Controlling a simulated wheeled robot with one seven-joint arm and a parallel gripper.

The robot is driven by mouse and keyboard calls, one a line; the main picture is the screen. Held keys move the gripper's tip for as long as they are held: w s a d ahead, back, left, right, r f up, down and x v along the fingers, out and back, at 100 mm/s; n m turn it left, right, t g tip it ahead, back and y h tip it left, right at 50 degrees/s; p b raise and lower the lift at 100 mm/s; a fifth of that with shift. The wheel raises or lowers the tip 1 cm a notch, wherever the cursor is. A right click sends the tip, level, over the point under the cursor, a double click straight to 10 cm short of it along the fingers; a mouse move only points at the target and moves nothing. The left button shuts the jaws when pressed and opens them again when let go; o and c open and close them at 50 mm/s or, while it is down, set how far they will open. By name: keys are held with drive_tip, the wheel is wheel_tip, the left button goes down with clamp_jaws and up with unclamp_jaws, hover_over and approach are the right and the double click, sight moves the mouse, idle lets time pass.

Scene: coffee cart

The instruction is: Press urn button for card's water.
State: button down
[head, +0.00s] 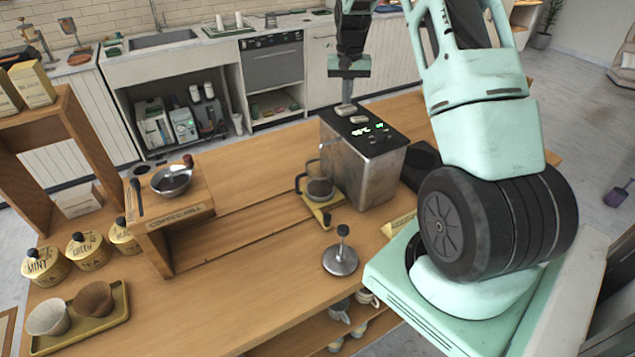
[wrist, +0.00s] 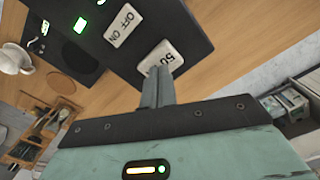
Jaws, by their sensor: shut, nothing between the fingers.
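The urn (head: 362,170) is a metal box with a dark top panel, standing on the wooden counter. On its panel are two pale buttons and a small green light (head: 379,125). My gripper (head: 346,102) is shut and empty, pointing down at the far button. In the wrist view its fingertips (wrist: 160,74) overlap the edge of the "50" button; I cannot tell whether they press it. No card is clearly readable.
A glass jug (head: 320,188) with dark contents stands on a yellow base beside the urn's left side. A wooden coffee-mill stand (head: 180,215) is left. My arm covers the counter at right.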

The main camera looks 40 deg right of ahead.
drive_tip(key=shift+f+b, duration=0.45)
drive_tip(key=shift+f, duration=0.4)
drive_tip(key=shift+r+p, duration=0.8)
drive_tip(key=shift+r, duration=0.3)
drive_tip(key=shift+f+b, duration=0.6)
drive_tip(key=shift+f, duration=0.5)
idle(1.0)
drive_tip(key=shift+r, duration=0.15)
drive_tip(key=shift+r+p, duration=0.75)
drive_tip(key=shift+r, duration=0.15)
drive_tip(key=shift+r, duration=0.1)
idle(1.4)
